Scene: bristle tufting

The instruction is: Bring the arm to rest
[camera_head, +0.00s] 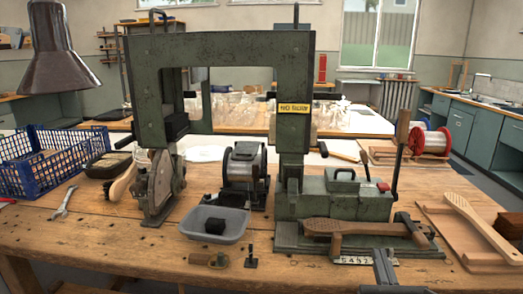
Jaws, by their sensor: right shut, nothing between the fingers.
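My right gripper (386,268) shows at the bottom edge, right of the middle. It is dark grey, shut and empty, in front of the machine's base. My left gripper is not in view. The green tufting machine (222,47) stands on the wooden workbench (110,238), with a tall arched frame and a yellow label. A wooden brush body (345,227) lies on the machine's low front plate, beside a dark clamp-like part. A number plate (355,260) sits on the front edge, just left of my right gripper.
A grey tray (215,225) with a black block stands in front of the machine. A blue crate (62,160), a wrench (63,203) and a brush (122,182) lie at left. A pale brush body (470,218) rests on boards at right. A lamp (57,58) hangs upper left.

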